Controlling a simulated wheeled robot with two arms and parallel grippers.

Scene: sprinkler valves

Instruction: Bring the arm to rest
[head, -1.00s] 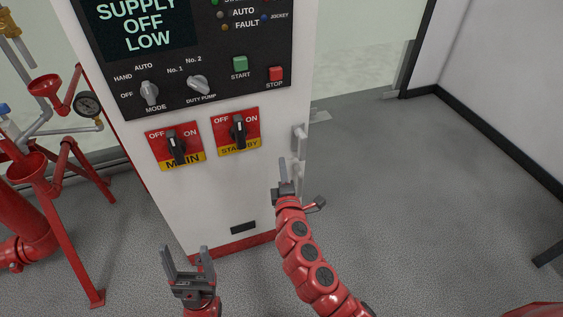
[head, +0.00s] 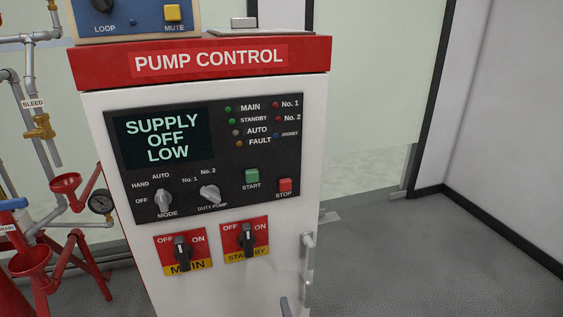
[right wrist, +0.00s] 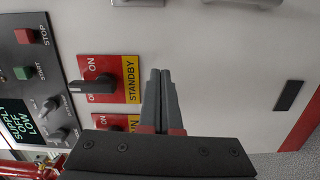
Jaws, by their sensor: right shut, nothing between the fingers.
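My right gripper (right wrist: 160,75) is shut and empty in the right wrist view, in front of the white pump control cabinet door (right wrist: 225,65). Only a grey tip of it (head: 286,307) shows at the bottom edge of the head view. The red and yellow STANDBY switch (right wrist: 97,88) is beside the fingers in the right wrist view, apart from them. In the head view, the STANDBY switch (head: 247,240) and MAIN switch (head: 181,253) have black handles standing about upright. My left gripper is out of view.
The cabinet (head: 215,65) has a screen (head: 161,138) reading SUPPLY OFF LOW, a green START button (head: 252,177) and a door handle (head: 307,265). Red and grey pipework (head: 65,185) stands at the left. The floor (head: 420,250) at the right is clear.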

